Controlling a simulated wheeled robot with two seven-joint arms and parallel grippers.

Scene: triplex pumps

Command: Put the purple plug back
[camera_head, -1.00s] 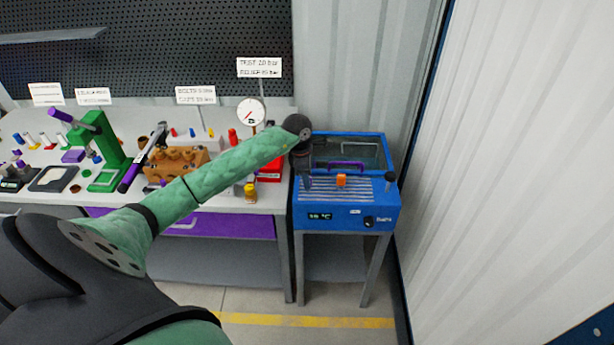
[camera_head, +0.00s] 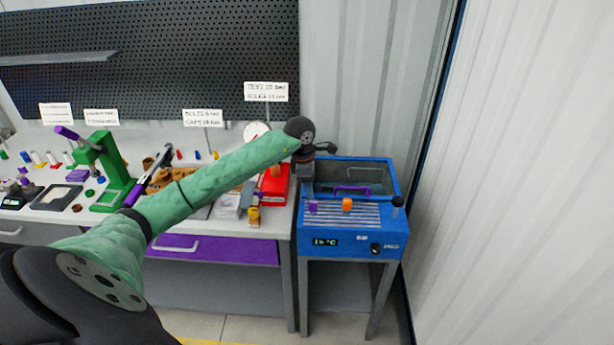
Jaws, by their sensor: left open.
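A small purple piece (camera_head: 312,207), which looks like the purple plug, stands on the slatted front deck of the blue bath (camera_head: 345,243). An orange piece (camera_head: 347,204) stands to its right. My left arm reaches across the bench from the left. My left gripper (camera_head: 308,190) hangs from its end, pointing down, over the left part of the bath, close above and behind the purple piece. Its fingers are dark and small here; it is open, and I see nothing held in it. My right gripper is out of view.
The bath's open basin (camera_head: 370,175) has a purple handle inside, and a dark knob (camera_head: 397,201) stands at its right corner. The bench on the left holds a green press (camera_head: 105,165), a red box (camera_head: 275,188) and a yellow jar (camera_head: 254,216). A corrugated wall rises on the right.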

